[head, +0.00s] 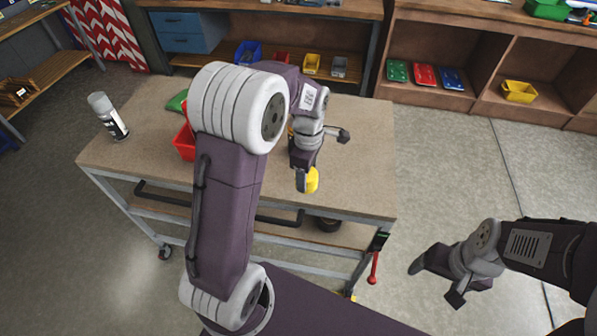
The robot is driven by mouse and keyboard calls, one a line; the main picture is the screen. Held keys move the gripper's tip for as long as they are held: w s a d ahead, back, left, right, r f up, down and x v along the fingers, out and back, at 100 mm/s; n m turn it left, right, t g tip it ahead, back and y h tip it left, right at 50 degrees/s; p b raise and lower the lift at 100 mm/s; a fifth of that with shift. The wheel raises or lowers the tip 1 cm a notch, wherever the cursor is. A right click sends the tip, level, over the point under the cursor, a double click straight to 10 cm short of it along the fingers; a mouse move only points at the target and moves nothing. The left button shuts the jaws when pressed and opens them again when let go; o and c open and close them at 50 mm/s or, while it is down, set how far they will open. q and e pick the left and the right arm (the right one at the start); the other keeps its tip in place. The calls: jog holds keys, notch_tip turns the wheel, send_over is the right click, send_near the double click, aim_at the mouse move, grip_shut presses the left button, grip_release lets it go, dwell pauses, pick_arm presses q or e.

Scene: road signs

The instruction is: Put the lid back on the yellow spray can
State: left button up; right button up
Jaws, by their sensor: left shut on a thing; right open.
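My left gripper (302,186) is over the front part of the workbench, shut on a small yellow thing (312,180) that looks like the yellow lid. My own gripper covers part of it. A sliver of yellow-orange (290,131) shows behind my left wrist; I cannot tell whether it is the yellow spray can, as my arm hides most of that area. My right gripper (434,281) is open and empty, off the bench to the right, above the floor.
The workbench (360,160) has a clear right side. A white and black spray can (108,117) stands at its left. A red bin (184,143) and a green thing (177,101) are partly behind my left arm. Shelves with bins line the back.

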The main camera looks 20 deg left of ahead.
pick_arm(q)
jog(key=shift+s+d+r, duration=0.15)
jog(key=shift+d, duration=0.05)
